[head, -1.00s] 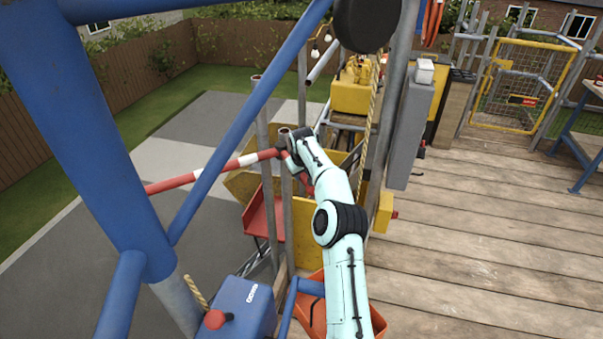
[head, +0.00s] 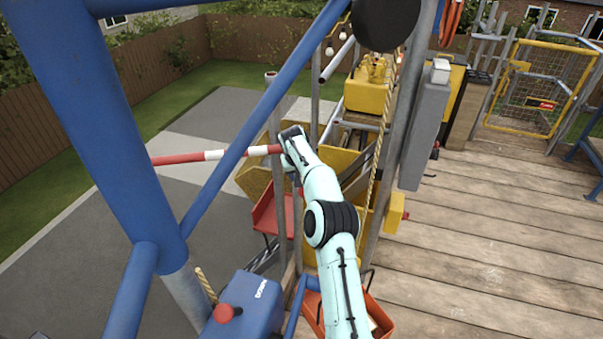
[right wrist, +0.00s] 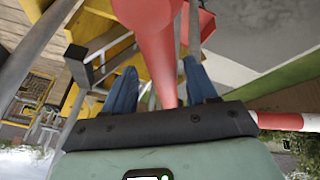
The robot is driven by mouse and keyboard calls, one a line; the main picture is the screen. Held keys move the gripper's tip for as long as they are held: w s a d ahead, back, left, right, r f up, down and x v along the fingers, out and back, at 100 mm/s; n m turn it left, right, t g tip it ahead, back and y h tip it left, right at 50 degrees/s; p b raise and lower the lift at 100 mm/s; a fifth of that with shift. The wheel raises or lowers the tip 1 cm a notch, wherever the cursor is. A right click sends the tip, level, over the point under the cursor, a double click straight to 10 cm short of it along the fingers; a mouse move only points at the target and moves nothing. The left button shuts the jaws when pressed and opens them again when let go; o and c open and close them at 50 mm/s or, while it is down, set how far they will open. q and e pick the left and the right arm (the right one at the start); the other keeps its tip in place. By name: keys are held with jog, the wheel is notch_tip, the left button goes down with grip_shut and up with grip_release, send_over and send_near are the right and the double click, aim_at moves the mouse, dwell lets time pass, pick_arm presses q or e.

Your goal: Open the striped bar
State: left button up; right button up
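The red-and-white striped bar (head: 215,155) reaches left from beside a grey post, and its left part runs behind a thick blue column. My right gripper (head: 290,150) is at the bar's right end; the arm largely hides its fingers in the head view. In the right wrist view, the two blue fingers (right wrist: 162,85) stand apart, with a red tube (right wrist: 160,45) running between them and gaps visible on both sides. A striped length of the bar (right wrist: 295,121) shows at the right of that view. My left gripper is out of view.
Grey posts and yellow panels (head: 330,245) stand around my right forearm. A red tray (head: 272,215) lies below the gripper, and an orange bin (head: 380,318) is near the forearm. A blue box with a red knob (head: 228,312) is at front. Wooden decking (head: 480,230) is clear at right.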

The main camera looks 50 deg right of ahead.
jog(key=shift+r, duration=0.1)
jog(key=v, duration=1.3)
jog(key=shift+s, duration=0.1)
dwell(0.3)
